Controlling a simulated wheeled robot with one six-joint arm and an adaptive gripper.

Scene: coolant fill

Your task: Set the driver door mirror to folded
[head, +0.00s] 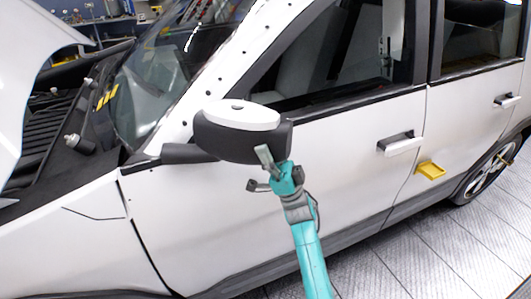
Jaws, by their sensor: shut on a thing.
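The driver door mirror (222,137) has a black housing with a white cap. It stands out from the front of the white car's door on a dark arm at its left. My gripper (263,171), on a teal arm, is at the lower right end of the mirror housing and is shut on it. One grey finger shows against the housing's lower edge. The exact contact behind that finger is hidden. The mirror glass is not visible from here.
The driver door (330,165) is closed, with a white handle (400,145). A yellow piece (430,170) sits on the car's side behind the handle. The raised hood (45,50) is at the left. The tiled floor (440,255) is clear at the lower right.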

